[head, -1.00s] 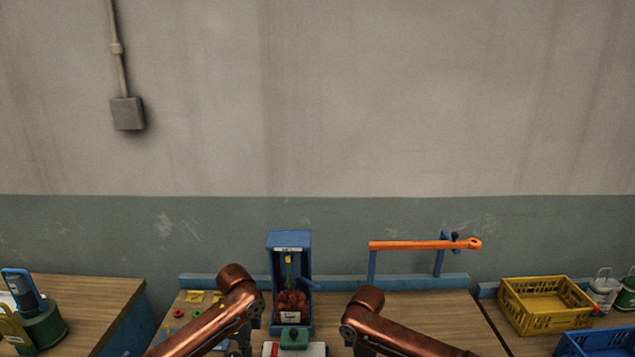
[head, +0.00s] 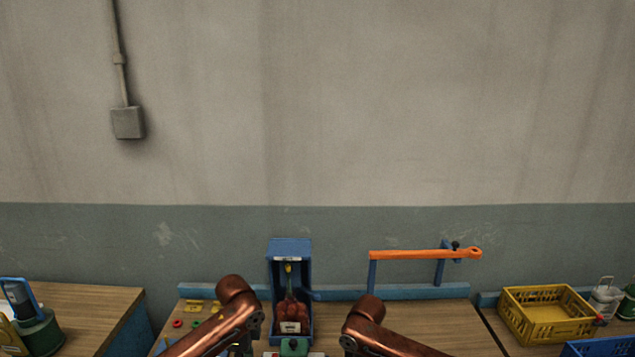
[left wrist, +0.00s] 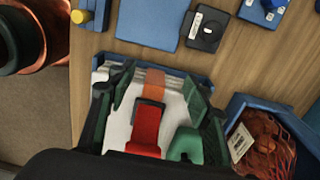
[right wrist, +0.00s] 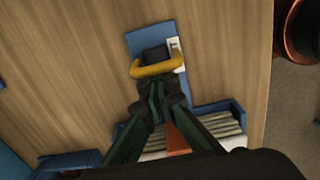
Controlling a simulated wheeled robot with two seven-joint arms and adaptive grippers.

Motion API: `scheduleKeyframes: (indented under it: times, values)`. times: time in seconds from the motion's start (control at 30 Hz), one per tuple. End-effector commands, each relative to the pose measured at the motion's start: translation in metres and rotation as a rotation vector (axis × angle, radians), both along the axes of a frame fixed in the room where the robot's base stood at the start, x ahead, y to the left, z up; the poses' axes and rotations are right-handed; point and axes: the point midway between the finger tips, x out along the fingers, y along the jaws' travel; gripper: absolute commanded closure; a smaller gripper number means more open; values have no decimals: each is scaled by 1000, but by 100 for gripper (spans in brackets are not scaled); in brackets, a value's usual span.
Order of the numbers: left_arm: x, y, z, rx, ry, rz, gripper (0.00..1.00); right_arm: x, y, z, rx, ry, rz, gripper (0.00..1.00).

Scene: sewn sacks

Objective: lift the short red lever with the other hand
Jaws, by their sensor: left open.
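The short red lever (left wrist: 147,128) shows in the left wrist view, above a white-and-orange surface. My left gripper (left wrist: 158,100) is open, with one dark green finger on each side of the lever and apart from it. A green block (left wrist: 185,147) is just right of the lever. In the right wrist view, my right gripper (right wrist: 160,88) has its fingertips close together at a yellow handle (right wrist: 155,69) and appears shut on it. In the head view both grippers are mostly hidden below my copper arm links.
A blue holder (head: 289,242) with a red net sack (head: 291,311) stands between my arms; the sack also shows in the left wrist view (left wrist: 265,145). An orange bar (head: 420,254) stands behind right. A yellow crate (head: 520,320) is far right. Bare wood lies right of centre.

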Motion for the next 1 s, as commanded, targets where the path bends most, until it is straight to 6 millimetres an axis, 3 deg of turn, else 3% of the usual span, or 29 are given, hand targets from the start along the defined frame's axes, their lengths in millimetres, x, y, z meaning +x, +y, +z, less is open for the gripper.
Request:
scheduleKeyframes:
  times: [0.57, 1.0]
  values:
    - [0, 0, 3, 0, -1, 0, 54, 0, -3, -1, -5, 1, -4, 100]
    - [1, 0, 44, -1, -2, 0, 54, 0, -3, -1, -5, 1, -4, 100]
